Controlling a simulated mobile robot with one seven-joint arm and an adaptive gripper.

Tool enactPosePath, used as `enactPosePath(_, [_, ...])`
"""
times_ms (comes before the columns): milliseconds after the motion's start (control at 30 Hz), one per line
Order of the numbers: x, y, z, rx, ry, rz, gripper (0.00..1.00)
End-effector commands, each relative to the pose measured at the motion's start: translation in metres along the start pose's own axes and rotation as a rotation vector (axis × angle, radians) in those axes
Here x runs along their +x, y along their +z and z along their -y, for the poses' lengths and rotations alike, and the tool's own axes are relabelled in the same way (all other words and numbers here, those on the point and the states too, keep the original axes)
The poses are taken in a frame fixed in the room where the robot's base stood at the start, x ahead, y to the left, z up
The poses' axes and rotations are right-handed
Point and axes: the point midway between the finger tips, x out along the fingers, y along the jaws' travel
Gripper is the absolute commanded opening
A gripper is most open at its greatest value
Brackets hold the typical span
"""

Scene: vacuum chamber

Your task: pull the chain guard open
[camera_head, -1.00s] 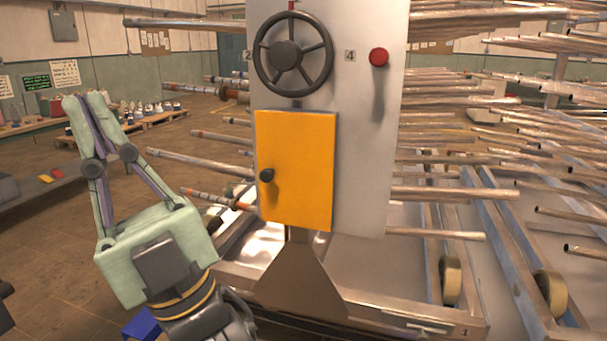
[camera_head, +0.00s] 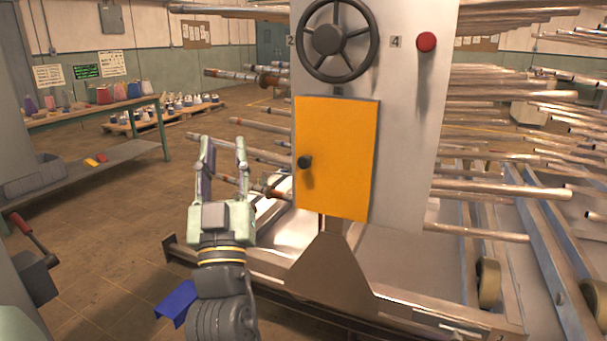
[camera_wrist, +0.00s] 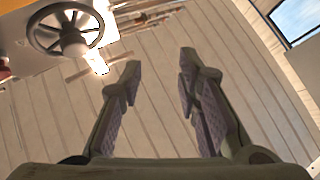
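The chain guard appears to be the yellow-orange panel (camera_head: 337,160) on the front of the grey upright housing. It lies flat against the housing and looks closed. A dark round knob (camera_head: 304,162) sits near its left edge. My gripper (camera_head: 222,145) is to the left of the panel, pointing up, apart from the knob. Its two fingers are spread with nothing between them. In the wrist view my gripper (camera_wrist: 160,75) is also open and empty. That view shows the handwheel (camera_wrist: 65,30) at upper left; the knob cannot be made out there.
A spoked handwheel (camera_head: 338,40) and a red button (camera_head: 426,42) are on the housing above the panel. Metal rods (camera_head: 500,190) stick out on both sides. A workbench (camera_head: 120,150) with cones stands at left. Open floor (camera_head: 110,220) lies left of my gripper.

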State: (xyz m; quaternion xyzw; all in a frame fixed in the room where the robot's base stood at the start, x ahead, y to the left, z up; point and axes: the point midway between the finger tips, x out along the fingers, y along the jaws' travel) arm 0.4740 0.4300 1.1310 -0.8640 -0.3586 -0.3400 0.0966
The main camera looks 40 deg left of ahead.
Motion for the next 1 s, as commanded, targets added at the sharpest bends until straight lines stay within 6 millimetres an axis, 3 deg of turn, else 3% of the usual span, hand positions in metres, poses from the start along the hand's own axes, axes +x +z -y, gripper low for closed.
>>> enactPosePath(33, [-0.006, 0.035, -0.008, -0.037, 0.070, 0.088, 0.36])
enactPosePath(100, [-0.015, 0.070, -0.024, -0.085, 0.178, 0.186, 0.41])
enactPosePath(233, [-0.036, 0.107, -0.050, -0.150, 0.343, 0.295, 0.43])
enactPosePath(367, [-0.048, 0.120, -0.063, -0.181, 0.429, 0.335, 0.43])
enactPosePath(467, [-0.046, 0.122, -0.069, -0.188, 0.449, 0.341, 0.43])
enactPosePath(1000, [0.031, 0.145, -0.109, -0.188, 0.446, 0.340, 0.43])
